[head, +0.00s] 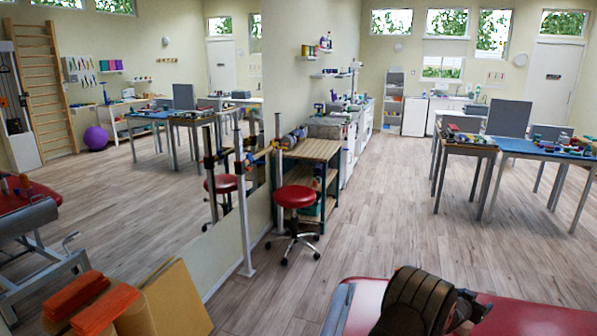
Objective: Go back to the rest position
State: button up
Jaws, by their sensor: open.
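My gripper cannot be made out in the head view. A dark brown, ribbed, curved thing (415,303) with black parts at its right side shows at the bottom edge, over a red padded couch (530,316). It is cut off by the frame, and I cannot tell what it is. No rest position is marked in view.
A red stool (293,197) stands beside a wooden shelf bench (312,150). Tables with small items (545,149) stand at the right. A large mirror (150,215) fills the left. Orange blocks (105,311) lie at bottom left. The middle floor (390,225) is clear.

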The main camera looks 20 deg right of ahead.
jog(key=s+a+r, duration=0.3)
jog(key=s+r, duration=0.5)
jog(key=s, duration=0.4)
jog(key=w+a+f+m+g, duration=0.1)
jog(key=w+a, duration=0.7)
jog(key=a, duration=0.3)
jog(key=w+a+f+m+g, duration=0.1)
jog(key=w+a+f, duration=0.1)
jog(key=w+a, duration=0.7)
jog(key=shift+a+g, duration=0.3)
jog(key=shift+a, duration=1.3)
jog(key=shift+w, duration=0.1)
